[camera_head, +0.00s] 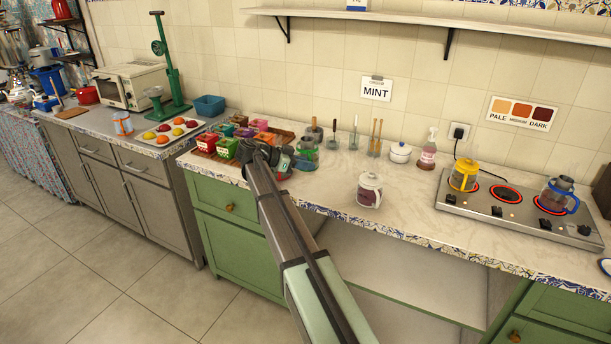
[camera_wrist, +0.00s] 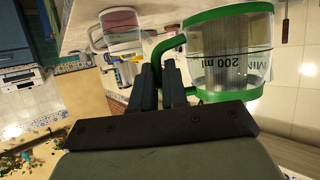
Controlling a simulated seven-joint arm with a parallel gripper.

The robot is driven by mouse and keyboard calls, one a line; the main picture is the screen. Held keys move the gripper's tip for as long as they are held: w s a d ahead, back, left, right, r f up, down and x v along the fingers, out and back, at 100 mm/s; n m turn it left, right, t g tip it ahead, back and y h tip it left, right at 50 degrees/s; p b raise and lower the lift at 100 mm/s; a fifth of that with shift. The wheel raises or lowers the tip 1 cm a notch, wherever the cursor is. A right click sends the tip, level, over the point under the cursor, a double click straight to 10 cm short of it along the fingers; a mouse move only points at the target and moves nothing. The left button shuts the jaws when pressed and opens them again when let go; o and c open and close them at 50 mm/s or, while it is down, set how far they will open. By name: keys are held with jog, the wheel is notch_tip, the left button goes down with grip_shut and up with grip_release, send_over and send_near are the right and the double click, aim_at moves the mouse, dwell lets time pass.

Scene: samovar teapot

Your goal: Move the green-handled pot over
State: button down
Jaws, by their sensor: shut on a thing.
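The green-handled pot (camera_wrist: 232,50) is a clear glass vessel with green bands and a "200 ml" mark; it looks empty in the wrist view. My gripper (camera_wrist: 163,82) is shut on its green handle, with the glass body to the right of the fingers there. In the head view the pot (camera_head: 308,152) stands out just right of my gripper (camera_head: 288,160), at the left part of the marble counter. My arm and gripper partly hide the handle. I cannot tell whether the pot's base touches the counter.
Tools in holders (camera_head: 354,139) and a white lidded pot (camera_head: 400,152) line the wall. Colourful boxes (camera_head: 228,148) sit left. The front counter is clear.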

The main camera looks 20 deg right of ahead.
jog(key=shift+r, duration=1.35)
